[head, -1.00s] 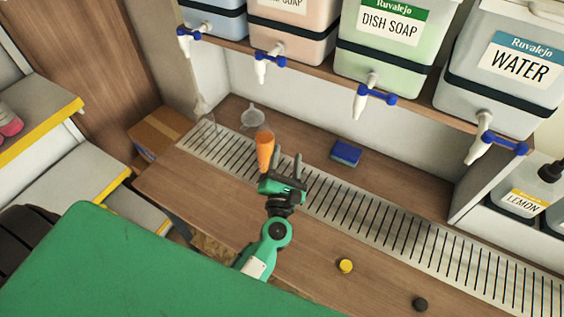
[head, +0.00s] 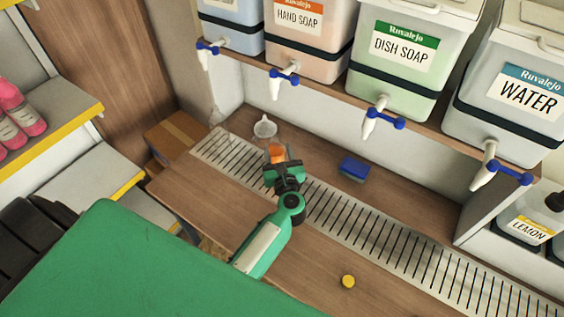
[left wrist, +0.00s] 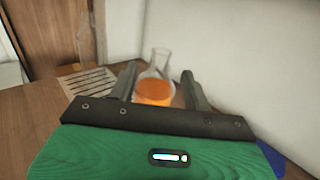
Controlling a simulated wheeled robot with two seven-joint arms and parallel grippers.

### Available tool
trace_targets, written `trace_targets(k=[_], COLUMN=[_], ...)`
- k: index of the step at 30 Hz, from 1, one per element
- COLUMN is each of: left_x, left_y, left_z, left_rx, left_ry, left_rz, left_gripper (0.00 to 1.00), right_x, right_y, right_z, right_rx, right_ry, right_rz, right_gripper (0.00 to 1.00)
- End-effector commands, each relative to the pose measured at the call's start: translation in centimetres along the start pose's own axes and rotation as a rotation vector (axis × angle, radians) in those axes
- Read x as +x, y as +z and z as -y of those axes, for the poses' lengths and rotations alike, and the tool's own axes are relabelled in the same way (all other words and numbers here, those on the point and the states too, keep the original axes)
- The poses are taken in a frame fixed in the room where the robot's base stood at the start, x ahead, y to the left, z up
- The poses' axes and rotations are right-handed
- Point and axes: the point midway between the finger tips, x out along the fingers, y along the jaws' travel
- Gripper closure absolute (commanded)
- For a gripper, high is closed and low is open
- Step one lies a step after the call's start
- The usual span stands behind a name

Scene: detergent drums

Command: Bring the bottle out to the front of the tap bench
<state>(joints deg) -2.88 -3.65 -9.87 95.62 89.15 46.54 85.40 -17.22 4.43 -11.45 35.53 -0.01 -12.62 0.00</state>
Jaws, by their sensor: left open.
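An orange, tapering object (head: 277,152), seemingly the bottle, stands at the back of the tap bench (head: 215,205) near the left end of the drain grate. My left gripper (head: 281,164) is open at it and hides most of it in the head view. In the left wrist view, the orange object (left wrist: 155,93) shows between the two spread fingers of my left gripper (left wrist: 158,88). Whether a finger touches it I cannot tell. My right gripper is out of view.
The slotted drain grate (head: 400,243) runs along the bench. A blue sponge (head: 354,168) lies behind it, and a yellow cap (head: 348,281) lies on the clear front wood. Drums with taps, including a white tap (head: 275,85), overhang the back. A cardboard box (head: 173,135) is left.

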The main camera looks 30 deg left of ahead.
Motion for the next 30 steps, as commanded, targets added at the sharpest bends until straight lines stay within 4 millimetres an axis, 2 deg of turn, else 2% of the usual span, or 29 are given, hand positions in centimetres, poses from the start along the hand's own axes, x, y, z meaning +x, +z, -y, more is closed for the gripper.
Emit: trace_targets(k=[3,9,20,23,28,30], left_x=[2.1,4.1,4.6,4.6,4.6,4.6], left_y=[0.3,0.1,0.0,0.0,0.0,0.0], left_z=[-0.1,0.0,0.0,0.0,0.0,0.0], left_rx=[0.003,0.002,0.001,0.002,0.002,0.002], left_ry=[0.001,0.000,0.000,0.000,0.000,0.000], left_rz=[0.002,0.000,0.000,0.000,0.000,0.000], left_gripper=[0.51,0.51,0.51,0.67,1.00,1.00], right_x=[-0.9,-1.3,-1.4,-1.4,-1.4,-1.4], right_y=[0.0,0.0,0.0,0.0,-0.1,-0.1], right_z=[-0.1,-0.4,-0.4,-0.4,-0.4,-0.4], right_rx=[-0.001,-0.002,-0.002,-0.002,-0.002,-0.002], right_ry=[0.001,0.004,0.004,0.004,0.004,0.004], right_rz=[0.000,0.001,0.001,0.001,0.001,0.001], right_gripper=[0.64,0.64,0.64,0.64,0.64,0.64])
